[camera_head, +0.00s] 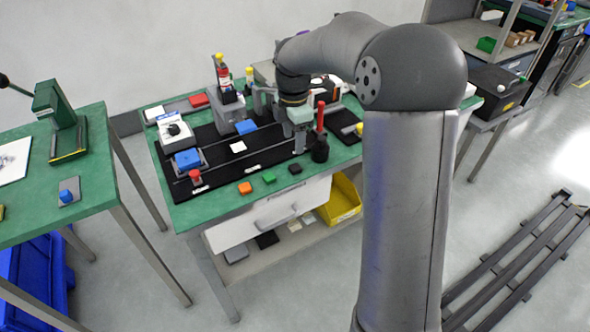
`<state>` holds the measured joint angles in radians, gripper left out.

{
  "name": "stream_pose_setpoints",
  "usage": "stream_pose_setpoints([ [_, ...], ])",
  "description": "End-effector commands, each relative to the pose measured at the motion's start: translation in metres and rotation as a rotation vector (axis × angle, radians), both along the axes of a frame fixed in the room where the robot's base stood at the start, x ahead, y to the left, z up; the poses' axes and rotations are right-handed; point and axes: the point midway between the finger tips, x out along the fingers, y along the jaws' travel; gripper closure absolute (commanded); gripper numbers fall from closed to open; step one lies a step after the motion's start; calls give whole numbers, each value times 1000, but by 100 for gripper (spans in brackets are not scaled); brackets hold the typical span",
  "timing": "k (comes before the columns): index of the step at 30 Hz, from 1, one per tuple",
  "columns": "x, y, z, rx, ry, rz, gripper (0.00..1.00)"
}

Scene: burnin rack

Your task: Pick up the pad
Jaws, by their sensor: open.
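No single item is clearly marked as the pad.
A red-handled tool in a black holder (320,150) stands close right of my gripper. A grey fixture (227,108) stands behind.

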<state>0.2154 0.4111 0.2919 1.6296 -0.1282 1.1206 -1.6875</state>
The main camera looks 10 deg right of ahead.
Motion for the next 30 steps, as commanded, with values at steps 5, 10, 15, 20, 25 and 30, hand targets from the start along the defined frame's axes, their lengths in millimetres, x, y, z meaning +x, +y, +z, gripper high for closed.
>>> stream_pose_setpoints([
  [5,0,1,-30,1,1,1,47],
  [10,0,1,-40,1,0,0,47],
  [15,-1,1,-62,0,3,0,47],
  [20,-1,0,-86,0,1,-1,47],
  [25,0,0,-96,0,-1,-1,47],
  [30,0,0,-96,0,-2,-1,47],
])
